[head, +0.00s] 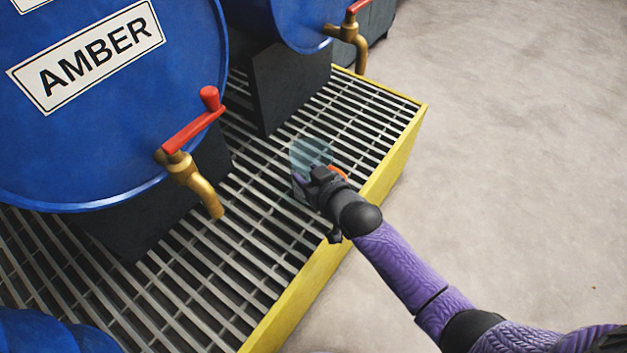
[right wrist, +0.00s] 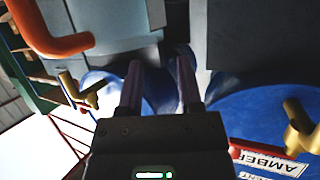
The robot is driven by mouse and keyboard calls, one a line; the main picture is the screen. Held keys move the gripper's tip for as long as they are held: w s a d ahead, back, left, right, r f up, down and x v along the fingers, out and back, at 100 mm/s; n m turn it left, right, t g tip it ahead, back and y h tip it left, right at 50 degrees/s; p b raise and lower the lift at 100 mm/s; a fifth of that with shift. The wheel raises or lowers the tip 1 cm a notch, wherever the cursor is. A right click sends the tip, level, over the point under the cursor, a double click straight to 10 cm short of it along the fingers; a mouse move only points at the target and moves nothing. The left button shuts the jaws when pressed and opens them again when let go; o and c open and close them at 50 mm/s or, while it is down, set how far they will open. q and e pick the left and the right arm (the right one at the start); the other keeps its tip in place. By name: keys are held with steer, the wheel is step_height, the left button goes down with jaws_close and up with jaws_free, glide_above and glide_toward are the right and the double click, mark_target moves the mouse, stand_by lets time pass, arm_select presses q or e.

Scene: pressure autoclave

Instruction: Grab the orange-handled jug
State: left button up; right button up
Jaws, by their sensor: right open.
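The jug (head: 310,152) is see-through and pale blue, with an orange handle (head: 339,172). It stands on the grating near its right edge, partly hidden behind my right gripper (head: 318,178). In the right wrist view the orange handle (right wrist: 48,32) is at the upper left, beside the jug's grey-blue wall (right wrist: 105,22). My right gripper (right wrist: 160,88) is open there, its two fingers apart with nothing seen between them. The handle lies to the left of both fingers. Whether the fingers touch the jug cannot be told. My left gripper is out of view.
A blue drum (head: 120,130) labelled AMBER has a brass tap (head: 190,180) with a red lever, left of the jug. Another blue drum (head: 290,20) with a tap (head: 350,38) is behind. The grating (head: 225,255) has a yellow edge (head: 398,160); open floor (head: 500,130) lies right.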

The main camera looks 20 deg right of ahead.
mark_target(297, 167)
steer(key=b+x, duration=0.3)
steer(key=x, duration=0.2)
steer(key=shift+f+b, duration=0.35)
steer(key=shift+f, duration=0.1)
steer(key=shift+w+r, duration=0.15)
steer(key=shift+w, duration=0.1)
steer(key=shift+r, duration=0.2)
jaws_close()
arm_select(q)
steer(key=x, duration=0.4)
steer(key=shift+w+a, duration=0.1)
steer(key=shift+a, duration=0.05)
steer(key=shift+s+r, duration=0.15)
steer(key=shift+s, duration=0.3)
arm_select(e)
steer(key=shift+s+f, duration=0.1)
steer(key=shift+f, duration=0.05)
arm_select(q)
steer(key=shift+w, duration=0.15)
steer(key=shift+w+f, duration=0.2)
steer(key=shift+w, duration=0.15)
